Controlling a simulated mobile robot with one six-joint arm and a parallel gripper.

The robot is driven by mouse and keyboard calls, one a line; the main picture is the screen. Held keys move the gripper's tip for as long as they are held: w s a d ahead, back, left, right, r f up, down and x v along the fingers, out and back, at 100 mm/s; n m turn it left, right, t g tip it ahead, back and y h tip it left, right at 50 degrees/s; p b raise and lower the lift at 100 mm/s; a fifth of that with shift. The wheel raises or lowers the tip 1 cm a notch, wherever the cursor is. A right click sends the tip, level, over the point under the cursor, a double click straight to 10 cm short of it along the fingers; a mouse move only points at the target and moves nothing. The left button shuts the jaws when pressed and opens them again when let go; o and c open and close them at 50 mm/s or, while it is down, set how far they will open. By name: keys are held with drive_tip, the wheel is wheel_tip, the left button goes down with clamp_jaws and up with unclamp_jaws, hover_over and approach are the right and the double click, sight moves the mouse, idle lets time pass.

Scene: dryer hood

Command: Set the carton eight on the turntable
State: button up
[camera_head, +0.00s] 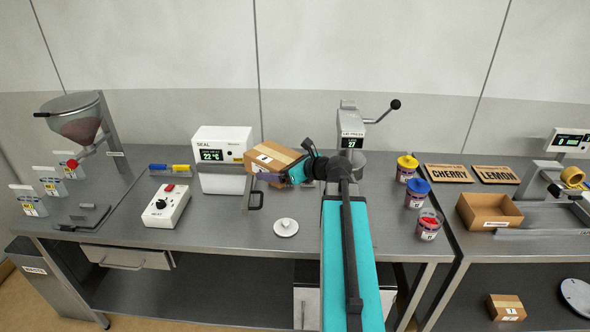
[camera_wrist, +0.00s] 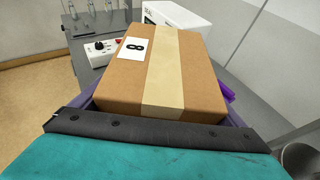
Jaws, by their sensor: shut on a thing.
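The carton eight (camera_head: 276,157) is a brown box with a tan tape strip. A white label with an 8 shows on it in the wrist view (camera_wrist: 160,80). My gripper (camera_head: 279,173) is shut on the carton, with purple fingers at its sides. It holds the carton tilted in the head view, in front of the right side of the white SEAL machine. A grey round disc (camera_head: 577,296), which may be the turntable, shows low at the right edge. It is partly cut off by the frame.
The SEAL machine (camera_head: 222,159) stands behind the carton at the left. A white lid with a knob (camera_head: 286,228) lies on the bench. An open box (camera_head: 489,213) is on the right bench; another carton (camera_head: 506,308) sits below.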

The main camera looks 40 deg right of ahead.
drive_tip(key=w+a+r+m+h+b, duration=0.1)
drive_tip(key=w+a+r, duration=0.1)
drive_tip(key=w+a, duration=0.45)
drive_tip(key=w+a+r+m+h+b, duration=0.1)
drive_tip(key=w+a+r+h, duration=0.15)
drive_tip(key=a, duration=0.75)
drive_tip(key=w+a+f+b, duration=0.2)
drive_tip(key=a+f+b, duration=0.5)
drive_tip(key=b, duration=0.4)
drive_tip(key=shift+w+a+f+m+b, duration=0.15)
drive_tip(key=shift+w+a+m+b, duration=0.15)
drive_tip(key=shift+w, duration=0.1)
drive_tip(key=shift+y, duration=0.25)
